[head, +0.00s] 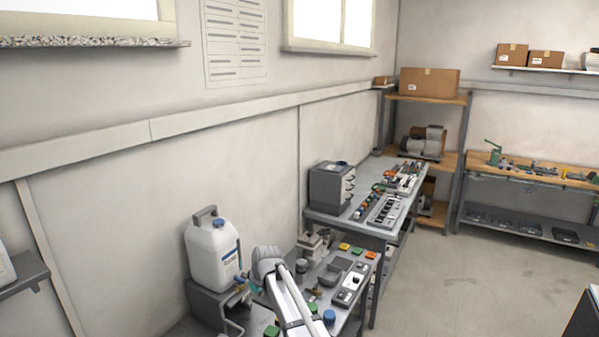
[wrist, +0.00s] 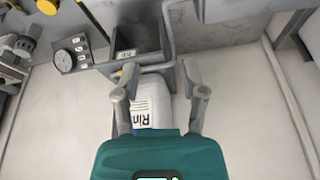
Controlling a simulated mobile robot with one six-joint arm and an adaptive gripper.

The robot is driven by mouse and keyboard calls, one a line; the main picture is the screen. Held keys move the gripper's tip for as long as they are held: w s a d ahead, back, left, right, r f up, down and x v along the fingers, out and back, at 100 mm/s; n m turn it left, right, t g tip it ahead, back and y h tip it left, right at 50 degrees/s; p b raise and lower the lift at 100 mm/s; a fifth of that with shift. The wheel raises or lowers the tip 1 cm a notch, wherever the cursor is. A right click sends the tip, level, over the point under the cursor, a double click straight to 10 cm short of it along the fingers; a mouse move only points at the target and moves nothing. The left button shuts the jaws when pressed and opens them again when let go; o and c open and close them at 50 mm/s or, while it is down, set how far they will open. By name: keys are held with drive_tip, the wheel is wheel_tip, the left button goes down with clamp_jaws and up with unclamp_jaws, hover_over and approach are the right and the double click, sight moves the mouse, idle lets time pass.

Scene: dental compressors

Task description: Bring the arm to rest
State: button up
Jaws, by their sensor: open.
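My arm (head: 288,295) reaches up from the bottom of the head view, over the near bench. My gripper (wrist: 160,72) shows in the wrist view with its two grey fingers spread apart and nothing clamped between them. A white jug (wrist: 152,105) with a printed label, partly hidden by the teal gripper body, appears between and beyond the fingers. In the head view the white jug (head: 208,262), with a grey handle and blue cap, stands upright on a grey stand, left of my arm. The gripper's fingertips are hard to make out there.
A near bench (head: 322,300) holds coloured blocks and small parts. Behind it, another bench carries a dark drawer unit (head: 331,187). A shelf rack with a cardboard box (head: 429,82) stands in the corner. A dark bin (wrist: 135,40) lies beyond the fingers. The floor (head: 450,290) at right is clear.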

drive_tip(key=s+d+f+m+h+b, duration=0.1)
drive_tip(key=s+d+f+m+b, duration=0.2)
drive_tip(key=s+d, duration=0.4)
drive_tip(key=s+d+f+m+g+h+b, duration=0.1)
drive_tip(key=s+d+f+m+b, duration=0.2)
drive_tip(key=s+d, duration=0.5)
drive_tip(key=s+d+f+m+g+h+b, duration=0.1)
drive_tip(key=s+d+f+m+b, duration=0.2)
drive_tip(key=s+d, duration=0.5)
drive_tip(key=d+f, duration=0.1)
drive_tip(key=d, duration=0.7)
drive_tip(key=shift+s+f+m, duration=0.2)
drive_tip(key=shift+f+m, duration=0.2)
